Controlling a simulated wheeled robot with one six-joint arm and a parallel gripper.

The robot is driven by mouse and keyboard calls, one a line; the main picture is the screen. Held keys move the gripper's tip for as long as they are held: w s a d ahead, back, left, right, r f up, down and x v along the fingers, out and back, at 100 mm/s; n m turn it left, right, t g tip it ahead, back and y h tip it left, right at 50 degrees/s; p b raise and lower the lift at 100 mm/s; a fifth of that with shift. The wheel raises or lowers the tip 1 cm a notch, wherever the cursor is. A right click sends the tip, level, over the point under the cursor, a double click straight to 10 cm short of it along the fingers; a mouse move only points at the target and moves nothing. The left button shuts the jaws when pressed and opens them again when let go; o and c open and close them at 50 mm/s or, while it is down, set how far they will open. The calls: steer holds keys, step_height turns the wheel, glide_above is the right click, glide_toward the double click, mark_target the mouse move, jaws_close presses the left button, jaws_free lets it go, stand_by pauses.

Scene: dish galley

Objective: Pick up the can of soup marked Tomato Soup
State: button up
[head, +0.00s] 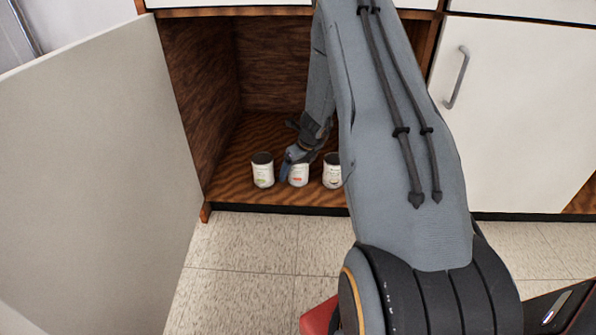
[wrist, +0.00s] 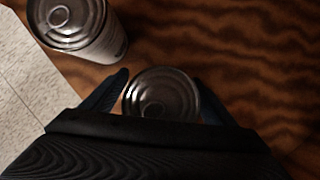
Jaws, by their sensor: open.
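Three small white cans stand upright in a row near the front of the open cabinet floor. The middle can (head: 298,176) has a red mark on its label, the left can (head: 263,172) a green one, and the right can (head: 332,172) a dark one, partly hidden by my arm. The label words are too small to read. My gripper (head: 298,158) is open and pointed down at the middle can. In the wrist view a metal can lid (wrist: 160,95) sits between its two fingers, with small gaps at both sides.
In the wrist view another can (wrist: 80,25) stands close by at upper left. The cabinet door (head: 95,170) is swung open at left, and the cabinet floor (head: 235,150) behind the cans is clear. A closed white door (head: 515,120) is at right.

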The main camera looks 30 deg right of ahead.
steer(key=c, duration=1.5)
steer(key=shift+r, duration=0.15)
